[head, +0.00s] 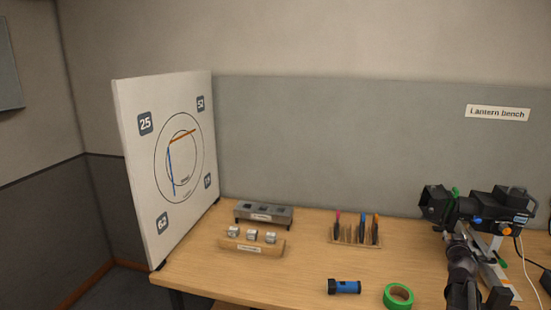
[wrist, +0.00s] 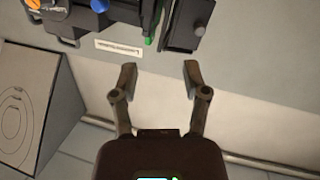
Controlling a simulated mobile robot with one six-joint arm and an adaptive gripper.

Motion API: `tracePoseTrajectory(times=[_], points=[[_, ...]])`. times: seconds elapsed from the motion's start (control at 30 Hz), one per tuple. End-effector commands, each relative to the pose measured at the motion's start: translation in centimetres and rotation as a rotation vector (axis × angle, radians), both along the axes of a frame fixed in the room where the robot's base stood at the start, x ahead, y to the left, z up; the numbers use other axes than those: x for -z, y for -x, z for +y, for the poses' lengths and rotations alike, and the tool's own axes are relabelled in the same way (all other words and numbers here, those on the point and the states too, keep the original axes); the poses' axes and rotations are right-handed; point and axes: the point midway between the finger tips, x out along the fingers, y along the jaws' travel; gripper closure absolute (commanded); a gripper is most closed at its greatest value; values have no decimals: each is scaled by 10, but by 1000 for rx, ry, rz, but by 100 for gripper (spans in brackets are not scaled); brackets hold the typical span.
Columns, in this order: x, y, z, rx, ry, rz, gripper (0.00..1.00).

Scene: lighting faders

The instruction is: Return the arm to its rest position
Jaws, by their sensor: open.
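My gripper (wrist: 159,68) is open in the wrist view, with nothing between its two dark fingers. Past the fingertips are a green part (wrist: 152,22) and a dark plate with a round grey knob (wrist: 186,25). A black lantern (head: 484,207) stands at the right end of the bench in the head view, with orange and blue knobs; part of it also shows at the top left of the wrist view (wrist: 70,14). My dark arm rises in front of the lantern in the head view. I cannot make out the fingers there or tell whether they touch the lantern.
The wooden bench (head: 205,278) holds a grey block with slots (head: 264,215), a wooden block with metal cubes (head: 252,245), a rack of coloured tools (head: 356,235), a blue torch (head: 345,287) and green tape (head: 398,296). A white target board (head: 170,165) stands at left.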

Motion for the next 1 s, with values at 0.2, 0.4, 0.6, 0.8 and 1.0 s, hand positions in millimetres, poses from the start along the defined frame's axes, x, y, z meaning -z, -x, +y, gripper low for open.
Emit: tracePoseTrajectory(times=[0.2, 0.4, 0.6, 0.8, 1.0], points=[[6, -6, 22, -51, -21, 25, 41], [15, -13, 52, -120, -54, 64, 41], [29, -19, 97, -215, -103, 132, 41], [55, -19, 166, -348, -185, 262, 41], [94, 4, 260, -484, -302, 503, 41]])
